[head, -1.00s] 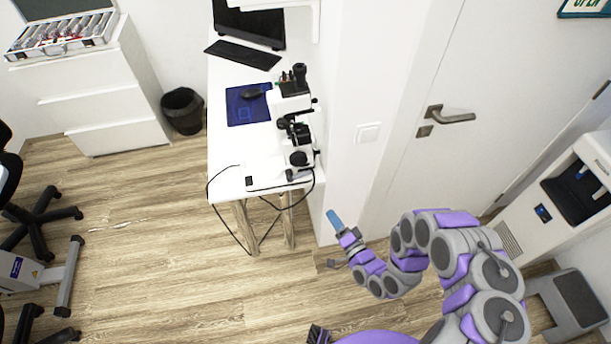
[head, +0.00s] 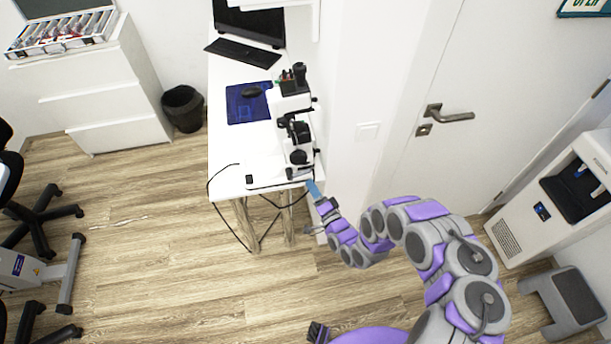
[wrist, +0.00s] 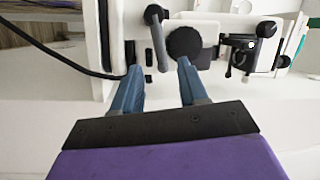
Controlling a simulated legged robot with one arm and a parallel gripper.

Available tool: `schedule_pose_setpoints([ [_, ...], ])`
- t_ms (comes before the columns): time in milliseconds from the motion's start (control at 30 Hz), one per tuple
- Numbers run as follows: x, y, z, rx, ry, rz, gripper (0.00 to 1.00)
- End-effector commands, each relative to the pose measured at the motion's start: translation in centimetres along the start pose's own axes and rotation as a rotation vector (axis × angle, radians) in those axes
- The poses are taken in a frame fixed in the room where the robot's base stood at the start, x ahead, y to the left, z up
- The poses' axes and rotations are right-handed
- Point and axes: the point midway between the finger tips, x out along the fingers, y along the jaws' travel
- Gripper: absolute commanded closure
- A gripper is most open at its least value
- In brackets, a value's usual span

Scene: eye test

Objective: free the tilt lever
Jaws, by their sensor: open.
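The white microscope (head: 296,125) with black knobs stands on the white desk near its front edge. In the wrist view, a grey lever with a black top (wrist: 157,38) hangs beside a round black knob (wrist: 185,43); I cannot tell for certain that it is the tilt lever. My gripper (head: 311,186) is at the microscope's lower right side. In the wrist view my gripper (wrist: 160,67) is open, its blue fingers apart. The lever's lower end shows between the fingertips, and the right fingertip overlaps the knob's lower edge in view. Contact cannot be told.
A black cable (wrist: 60,55) loops left of the fingers and hangs off the desk (head: 228,150). A wall with a light switch (head: 368,132) is close on the right. A mouse pad (head: 247,112) and keyboard (head: 243,53) lie behind. The floor left of the desk is open.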

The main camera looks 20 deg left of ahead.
Motion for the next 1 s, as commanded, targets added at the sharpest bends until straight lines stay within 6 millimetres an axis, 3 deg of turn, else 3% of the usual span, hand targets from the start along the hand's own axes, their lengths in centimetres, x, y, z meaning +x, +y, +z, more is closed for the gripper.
schedule_pose_setpoints([
  [100,2.2,0.0,0.0,0.000,0.001,-0.004,0.57],
  [333,5.0,0.1,-0.1,0.000,0.002,-0.002,0.57],
  [767,5.8,0.1,0.0,0.000,0.000,0.002,0.57],
  [1000,5.8,0.1,0.0,0.000,0.000,0.002,0.78],
])
